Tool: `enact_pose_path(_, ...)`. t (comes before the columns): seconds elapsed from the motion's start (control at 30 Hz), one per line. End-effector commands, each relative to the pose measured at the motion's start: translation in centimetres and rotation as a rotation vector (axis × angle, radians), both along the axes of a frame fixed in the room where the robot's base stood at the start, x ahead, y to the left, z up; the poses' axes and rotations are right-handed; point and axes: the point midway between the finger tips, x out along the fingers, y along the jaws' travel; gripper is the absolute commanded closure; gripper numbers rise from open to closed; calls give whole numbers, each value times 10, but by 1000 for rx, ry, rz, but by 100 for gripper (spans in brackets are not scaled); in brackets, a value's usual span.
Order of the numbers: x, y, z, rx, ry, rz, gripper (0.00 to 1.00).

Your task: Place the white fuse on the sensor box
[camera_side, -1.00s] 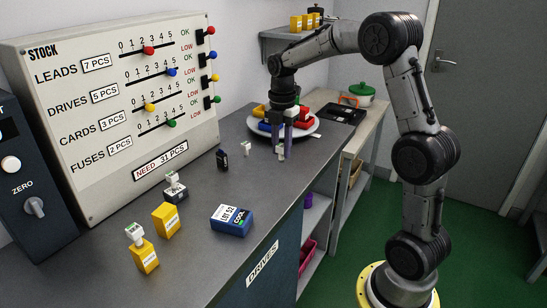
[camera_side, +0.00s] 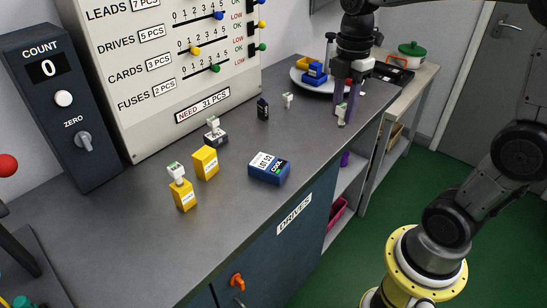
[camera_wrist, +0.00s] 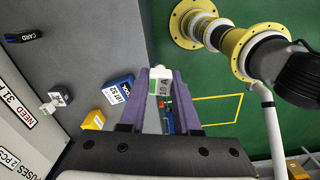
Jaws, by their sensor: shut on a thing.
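My gripper (camera_side: 345,108) is shut on a small white fuse (camera_side: 341,122), upright between the purple fingers, above the bench near its front edge. In the wrist view my gripper (camera_wrist: 162,105) shows the white fuse (camera_wrist: 160,82) with a green patch and a dark letter. Small boxes stand apart from it, to the left: a bare yellow box (camera_side: 205,162), a yellow box (camera_side: 184,196) with a white piece on top, and a dark grey box (camera_side: 217,139) with a white piece on top. The labels are too small to tell which one is the sensor box.
A blue labelled box (camera_side: 269,169) lies mid-bench. A black block (camera_side: 262,109) and another small white piece (camera_side: 288,100) stand behind it. A plate (camera_side: 312,88) holds coloured blocks near my gripper. The stock panel (camera_side: 160,75) and count unit (camera_side: 58,105) line the back.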

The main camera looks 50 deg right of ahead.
Motion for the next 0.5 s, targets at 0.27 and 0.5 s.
enact_pose_path(0.27, -13, 71, 19, 0, -2, 142, 100)
enact_pose_path(0.5, -13, 92, 22, 0, 0, 223, 100)
